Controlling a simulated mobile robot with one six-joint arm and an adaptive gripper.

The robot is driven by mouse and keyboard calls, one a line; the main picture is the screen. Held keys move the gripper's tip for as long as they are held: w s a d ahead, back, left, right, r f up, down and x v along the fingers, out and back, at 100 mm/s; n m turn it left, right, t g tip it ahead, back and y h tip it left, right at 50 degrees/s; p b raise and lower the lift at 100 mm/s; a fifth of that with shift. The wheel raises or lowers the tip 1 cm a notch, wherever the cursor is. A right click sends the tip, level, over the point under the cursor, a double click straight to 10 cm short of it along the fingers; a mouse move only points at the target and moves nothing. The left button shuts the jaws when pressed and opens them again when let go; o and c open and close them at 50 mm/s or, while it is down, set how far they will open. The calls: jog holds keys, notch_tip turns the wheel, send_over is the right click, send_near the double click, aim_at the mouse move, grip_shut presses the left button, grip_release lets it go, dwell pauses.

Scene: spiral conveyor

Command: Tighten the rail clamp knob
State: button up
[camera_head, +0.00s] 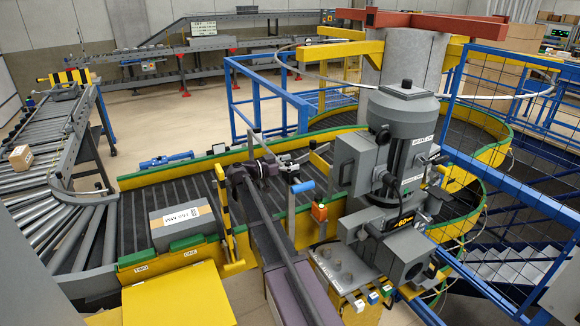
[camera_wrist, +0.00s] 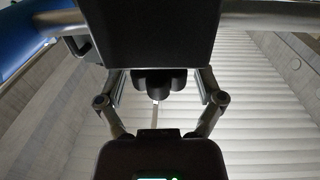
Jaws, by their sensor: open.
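The rail clamp shows in the wrist view as a black block (camera_wrist: 155,32) on a silver rail. Its dark lobed knob (camera_wrist: 155,84) sits on the side of the block facing my gripper. My gripper (camera_wrist: 160,92) is open, with one finger on each side of the knob. Gaps show between the knob and both fingers; the fingertips' far ends are partly hidden by the block. In the head view my gripper (camera_head: 291,163) is small, beside the conveyor's far green-and-yellow side, and the knob cannot be made out there.
A slatted grey conveyor (camera_head: 150,200) with a grey box (camera_head: 182,226) on it lies left of my arm. A large grey motor unit (camera_head: 390,165) stands close on the right. The silver rail (camera_wrist: 270,22) crosses the top of the wrist view. Blue railings (camera_head: 270,95) stand behind.

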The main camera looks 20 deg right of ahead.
jog(key=shift+s+n+t, duration=0.1)
jog(key=shift+n+t, duration=0.3)
jog(key=shift+t, duration=0.3)
jog(key=shift+n+t, duration=0.5)
jog(key=shift+t, duration=0.3)
jog(key=shift+n+t+y, duration=0.8)
jog(key=shift+n+t, duration=0.8)
jog(key=shift+t, duration=0.8)
jog(key=shift+n+t, duration=0.3)
jog(key=shift+t, duration=0.1)
jog(key=v, duration=1.4)
jog(key=s+a+f+n+g+y, duration=0.4)
jog(key=s+f+n+g+y, duration=0.3)
jog(key=s+f+y, duration=0.5)
jog(key=shift+s+a+f+n+b, duration=0.3)
jog(key=shift+s+f+n, duration=0.8)
jog(key=shift+f, duration=1.55)
jog(key=shift+s+m, duration=0.25)
jog(key=shift+m, duration=0.05)
